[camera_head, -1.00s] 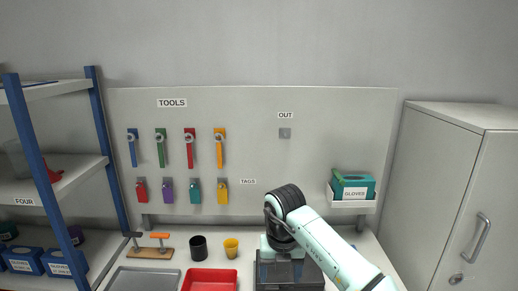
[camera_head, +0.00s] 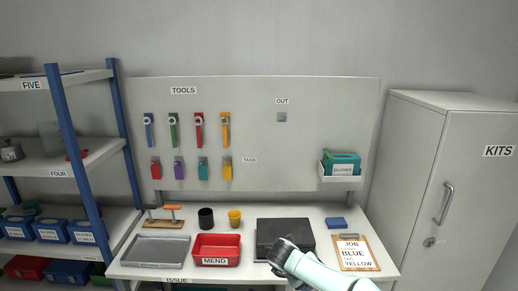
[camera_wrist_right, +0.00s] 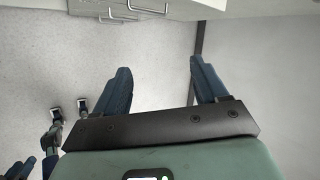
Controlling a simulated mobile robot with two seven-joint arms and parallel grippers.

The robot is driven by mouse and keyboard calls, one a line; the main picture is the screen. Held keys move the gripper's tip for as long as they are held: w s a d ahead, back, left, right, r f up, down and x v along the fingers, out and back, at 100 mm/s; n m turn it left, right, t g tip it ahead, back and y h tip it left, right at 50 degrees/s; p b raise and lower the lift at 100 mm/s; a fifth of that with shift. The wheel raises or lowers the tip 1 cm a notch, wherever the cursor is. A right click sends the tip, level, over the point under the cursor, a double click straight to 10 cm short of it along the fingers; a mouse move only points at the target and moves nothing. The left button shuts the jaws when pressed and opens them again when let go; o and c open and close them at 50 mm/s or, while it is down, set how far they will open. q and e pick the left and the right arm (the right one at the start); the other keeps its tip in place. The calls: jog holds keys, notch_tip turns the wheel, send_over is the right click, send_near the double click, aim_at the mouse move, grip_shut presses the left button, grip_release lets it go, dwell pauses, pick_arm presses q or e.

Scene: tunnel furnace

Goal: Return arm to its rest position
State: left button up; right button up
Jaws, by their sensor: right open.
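My right arm (camera_head: 318,270) comes in from the lower right in the head view. My left arm and gripper are not in the head view.
The bench holds a grey tray (camera_head: 150,251), a red MEND bin (camera_head: 217,250), a black box (camera_head: 268,231), cups and a job clipboard (camera_head: 355,254). A blue-post shelf (camera_head: 72,140) stands left, a KITS cabinet (camera_head: 460,200) right. Tools hang on the back panel (camera_head: 255,130).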

jog(key=w+d+f+n+t+h, duration=0.1)
jog(key=d+f+n+t, duration=0.25)
jog(key=f+n, duration=0.45)
jog(key=s+f+n+y, duration=0.2)
jog(key=s+f+n, duration=0.25)
jog(key=f, duration=0.35)
jog(key=s+f+n+y, duration=0.25)
jog(key=f+n, duration=0.25)
jog(key=f, duration=0.4)
jog(key=s+a+f+n+g+y, duration=0.2)
jog(key=s+f+n, duration=0.1)
jog(key=s, duration=0.7)
jog(key=s+a+f+n+g+y, duration=0.2)
jog(key=s+a+f+n+g, duration=0.1)
jog(key=s, duration=0.7)
jog(key=s+a+f+n+g+y, duration=0.2)
jog(key=s+f+n, duration=0.2)
jog(key=s, duration=0.6)
jog(key=shift+s+a+f+n+y, duration=0.25)
jog(key=shift+n+y, duration=0.1)
jog(key=shift+n, duration=0.1)
